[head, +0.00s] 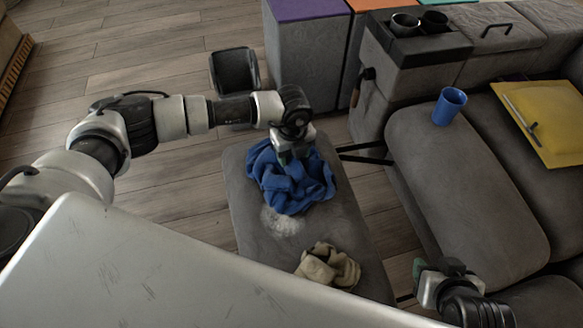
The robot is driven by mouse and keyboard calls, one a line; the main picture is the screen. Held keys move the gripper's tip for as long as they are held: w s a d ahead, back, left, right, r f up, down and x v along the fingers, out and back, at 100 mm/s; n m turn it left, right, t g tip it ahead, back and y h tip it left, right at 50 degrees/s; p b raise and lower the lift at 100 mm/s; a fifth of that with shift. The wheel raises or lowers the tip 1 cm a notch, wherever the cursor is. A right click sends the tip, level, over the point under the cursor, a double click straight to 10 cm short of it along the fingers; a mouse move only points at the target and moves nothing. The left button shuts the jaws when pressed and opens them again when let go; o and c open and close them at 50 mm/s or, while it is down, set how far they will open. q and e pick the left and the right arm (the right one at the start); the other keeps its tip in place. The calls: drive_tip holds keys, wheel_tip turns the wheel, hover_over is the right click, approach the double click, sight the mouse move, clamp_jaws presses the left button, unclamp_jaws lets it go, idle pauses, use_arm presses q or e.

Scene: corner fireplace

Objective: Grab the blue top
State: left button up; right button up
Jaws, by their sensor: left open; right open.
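The blue top (297,187) lies crumpled on a grey padded bench (245,215) in the middle of the head view. My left gripper (290,157) is directly above the upper part of the blue top, pointing down. It is open, and its fingertips are at or very near the cloth; I cannot tell whether they touch it. My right gripper (424,270) is at the lower right, beside the grey sofa and away from the blue top. It is open and empty.
A beige cloth (327,266) and a pale fluffy patch (281,222) are on the bench. A grey sofa (460,180) stands at right with a blue cup (449,106) and a yellow folder (545,120). A dark bin (234,72) stands behind. Wooden floor at left is clear.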

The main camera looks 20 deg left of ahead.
use_arm(q)
drive_tip(key=shift+c, duration=0.3)
clamp_jaws()
drive_tip(key=shift+r, duration=0.15)
